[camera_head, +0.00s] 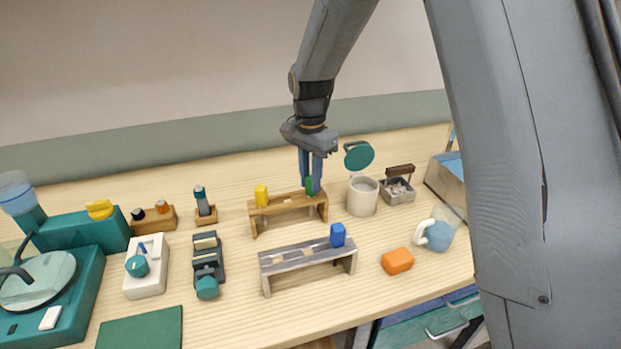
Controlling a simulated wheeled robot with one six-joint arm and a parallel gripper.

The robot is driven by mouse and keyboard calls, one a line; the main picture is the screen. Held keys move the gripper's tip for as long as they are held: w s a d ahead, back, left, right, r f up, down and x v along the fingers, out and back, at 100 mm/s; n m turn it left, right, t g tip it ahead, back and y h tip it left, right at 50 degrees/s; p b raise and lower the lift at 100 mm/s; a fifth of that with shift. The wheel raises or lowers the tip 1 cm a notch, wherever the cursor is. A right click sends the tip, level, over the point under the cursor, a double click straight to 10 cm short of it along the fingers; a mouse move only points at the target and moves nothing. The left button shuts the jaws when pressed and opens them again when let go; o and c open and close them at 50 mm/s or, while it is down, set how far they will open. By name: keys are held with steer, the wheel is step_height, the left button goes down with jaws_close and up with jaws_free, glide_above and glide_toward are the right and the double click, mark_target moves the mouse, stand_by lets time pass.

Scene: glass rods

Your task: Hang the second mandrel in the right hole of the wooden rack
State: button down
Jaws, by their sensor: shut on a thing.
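The wooden rack (277,209) stands near the back middle of the table. A yellow-topped piece (262,196) sits at its left end. My gripper (311,184) points down over the rack's right end. It is shut on a green-topped piece (309,187), apparently a mandrel, of which only part shows between the fingers. Whether its shaft is in the right hole is hidden. A second, grey-topped rack (305,254) stands in front, with a blue-topped piece (337,235) near its right end.
A cream pot (362,197) stands close right of the wooden rack, with a teal disc (359,155) above it. Teal equipment (88,243) fills the left.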

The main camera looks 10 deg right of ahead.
steer(key=c, duration=1.5)
jaws_free()
steer(key=shift+r, duration=0.1)
